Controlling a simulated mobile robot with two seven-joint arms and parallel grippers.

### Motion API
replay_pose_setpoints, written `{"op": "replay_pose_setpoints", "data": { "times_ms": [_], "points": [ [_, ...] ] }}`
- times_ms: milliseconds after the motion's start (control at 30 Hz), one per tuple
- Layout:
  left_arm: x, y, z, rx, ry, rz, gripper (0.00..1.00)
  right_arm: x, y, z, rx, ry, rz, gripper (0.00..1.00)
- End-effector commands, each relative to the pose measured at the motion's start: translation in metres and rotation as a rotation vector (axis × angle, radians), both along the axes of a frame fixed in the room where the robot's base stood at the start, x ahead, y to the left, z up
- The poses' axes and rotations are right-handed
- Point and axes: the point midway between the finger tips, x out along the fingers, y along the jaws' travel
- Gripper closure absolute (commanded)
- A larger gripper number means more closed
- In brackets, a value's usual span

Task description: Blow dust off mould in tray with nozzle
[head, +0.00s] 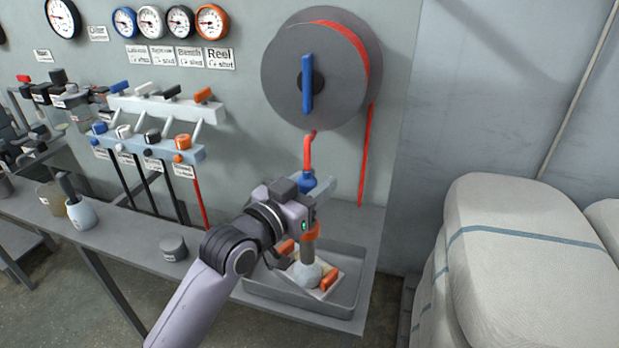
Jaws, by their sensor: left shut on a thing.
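My left gripper (312,203) is shut on the nozzle (308,182), which has a blue top joined to a red hose. Below the fingers an orange ring and a grey shaft show, pointing down at the mould. The mould (325,267) is a pale plate with orange parts, lying in the grey tray (350,304). A grey rounded shape (306,276) sits on the mould right under the shaft; I cannot tell whether the tip touches it. My gripper and arm hide part of the mould and the tray's left side. My right gripper is out of view.
The hose reel (345,68) with a blue handle hangs on the wall above the tray. Gauges, valves (183,141) and hoses line the wall to the left. A grey lidded pot (174,248) stands on the bench. Large white sacks (530,265) stand at the right.

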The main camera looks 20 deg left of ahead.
Motion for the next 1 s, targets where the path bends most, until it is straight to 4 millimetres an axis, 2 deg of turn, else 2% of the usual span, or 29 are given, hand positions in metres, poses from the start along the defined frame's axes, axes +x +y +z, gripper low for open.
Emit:
{"op": "replay_pose_setpoints", "data": {
  "times_ms": [500, 1000],
  "points": [
    [-0.007, -0.015, 0.003, -0.004, -0.005, -0.001, 1.00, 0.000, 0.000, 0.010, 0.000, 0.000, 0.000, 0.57],
    [-0.008, -0.018, 0.002, -0.002, -0.006, 0.000, 1.00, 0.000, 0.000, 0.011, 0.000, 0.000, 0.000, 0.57]
  ]
}}
